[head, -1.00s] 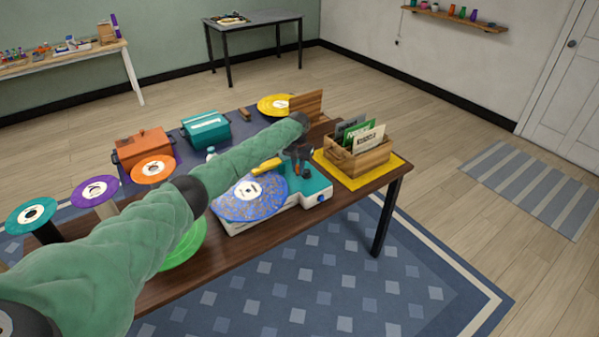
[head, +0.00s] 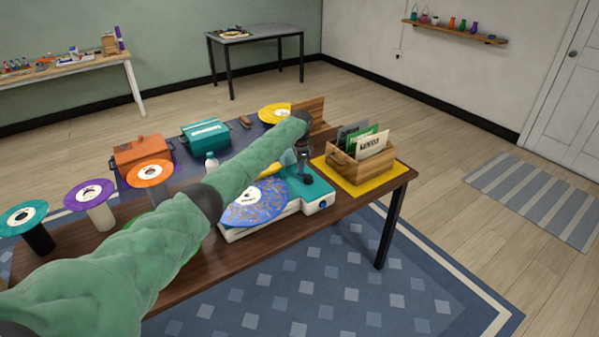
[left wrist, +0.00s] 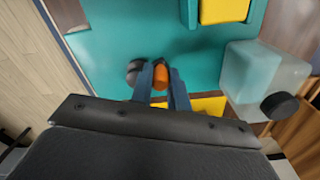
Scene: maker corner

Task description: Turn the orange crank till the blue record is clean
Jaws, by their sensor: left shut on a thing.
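The blue record (head: 254,204) lies flat on the white and teal cleaning machine (head: 313,188). Brown speckles cover much of it, while its outer rim shows plain blue; my left arm hides part of it. The orange crank's knob (left wrist: 161,75) shows between the fingers of my left gripper (left wrist: 162,82) in the left wrist view, and the gripper is shut on it. In the head view, my left gripper (head: 305,165) is at the machine's top, where the crank is hidden. My right gripper is in neither view.
A pale translucent tank (left wrist: 262,70) with a black cap stands close beside the gripper. A wooden crate of sleeves (head: 362,163) sits right of the machine. Record stands, with an orange record (head: 150,173) on one, are at left. An orange box (head: 143,155) and teal box (head: 206,137) stand behind.

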